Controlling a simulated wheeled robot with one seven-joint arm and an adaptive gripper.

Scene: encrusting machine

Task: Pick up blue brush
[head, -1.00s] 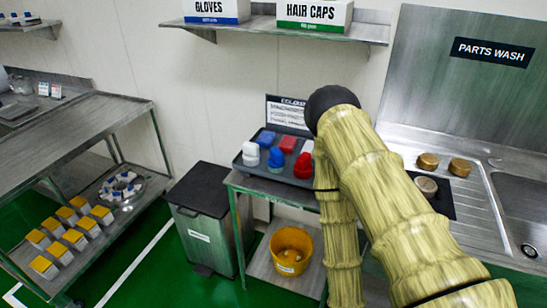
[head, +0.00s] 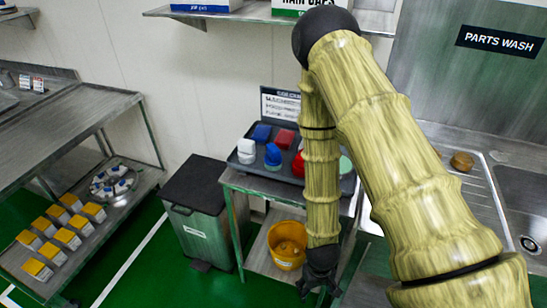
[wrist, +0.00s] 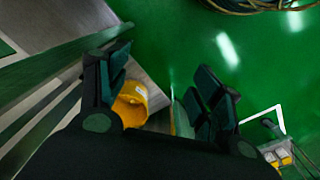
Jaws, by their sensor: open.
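A dark grey tray (head: 238,164) on a metal stand holds several coloured tools in the head view. A flat blue block (head: 261,133) lies at its back left. A blue rounded piece (head: 273,155) stands in front of it. I cannot tell for certain which of the two is the blue brush. My gripper (head: 318,284) hangs below and to the right of the tray, apart from both blue pieces. In the wrist view my gripper (wrist: 163,82) has its fingers spread with nothing between them. Neither blue piece shows there.
White pieces (head: 246,150) and a flat red block (head: 285,138) share the tray; my arm hides its right part. A yellow bucket (head: 287,244) sits on the shelf below, left of my gripper. A grey bin (head: 207,212) stands left of the stand.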

